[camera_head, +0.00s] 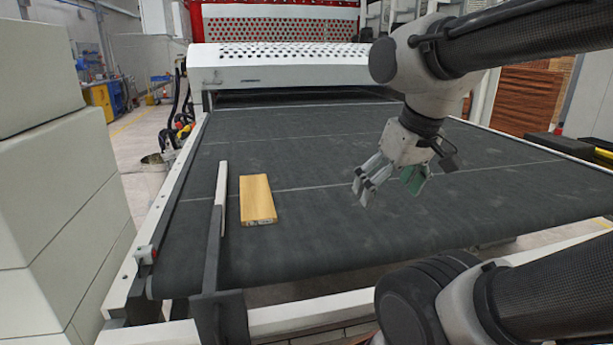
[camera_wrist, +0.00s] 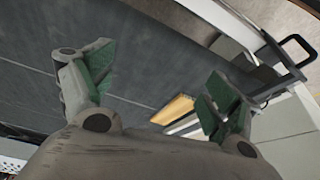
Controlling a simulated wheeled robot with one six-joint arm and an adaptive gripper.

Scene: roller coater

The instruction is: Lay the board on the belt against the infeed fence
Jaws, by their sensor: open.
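The wooden board (camera_head: 257,198) lies flat on the dark belt (camera_head: 330,225), just right of the white infeed fence (camera_head: 222,190). A narrow strip of belt shows between board and fence, and the two run roughly lengthwise side by side. My gripper (camera_head: 388,190) is open and empty above the belt, well to the right of the board. In the wrist view the board (camera_wrist: 174,109) and the fence (camera_wrist: 184,123) show between the open fingers (camera_wrist: 163,72), partly hidden by the right finger.
The white machine housing (camera_head: 275,64) with a perforated cover crosses the belt's far end. A dark bracket (camera_head: 210,262) carries the fence at the near edge. Pale stacked blocks (camera_head: 50,180) stand at the left. The belt's middle is clear.

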